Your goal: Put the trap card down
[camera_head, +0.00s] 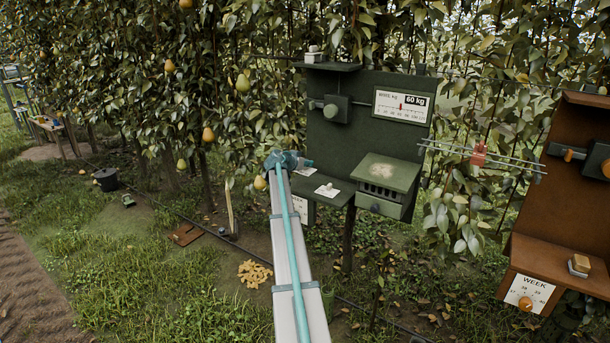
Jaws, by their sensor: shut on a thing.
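My gripper (288,160) is at the end of my long arm, in front of the green station's left side. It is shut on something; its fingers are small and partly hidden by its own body. A small pale flat piece (307,170), which looks like the trap card, shows just right of the gripper, above the level of the green shelf. Another white card (327,191) with a dark spot lies on the green shelf (343,187). I cannot tell whether the held piece touches anything.
Right of the shelf is a green slotted box (385,187) with a speckled lid. Behind stands the green panel (360,95) with a 60 kg gauge (402,106). A brown station (555,255) stands at right. Pears and leaves hang left.

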